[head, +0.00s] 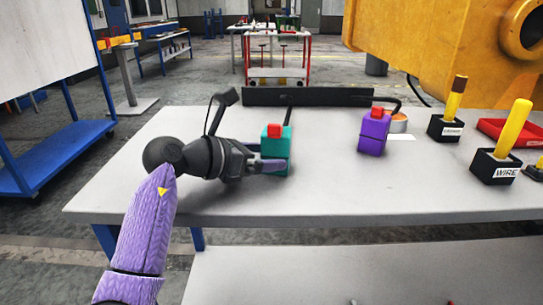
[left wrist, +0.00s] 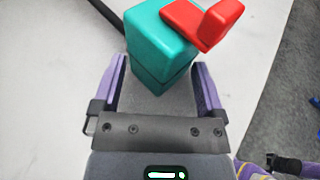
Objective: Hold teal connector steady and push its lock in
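The teal connector (head: 276,145) stands upright on the grey table with a red lock (head: 274,131) on its top. In the left wrist view the connector (left wrist: 160,50) shows from above and the red lock (left wrist: 208,22) has a flat part and a raised tab. My left gripper (head: 273,167) reaches in from the left, low at the connector. In the left wrist view its two purple fingers (left wrist: 160,80) are apart, one on each side of the connector's lower part, with narrow gaps showing. The near finger hides part of the connector's front. My right gripper does not show clearly.
A purple connector (head: 372,136) with a red lock stands to the right. Black holders with yellow handles, one labelled WIRE (head: 506,172), and a red tray (head: 508,131) are at the table's right. A dark rail (head: 310,97) runs along the back. The table's front middle is clear.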

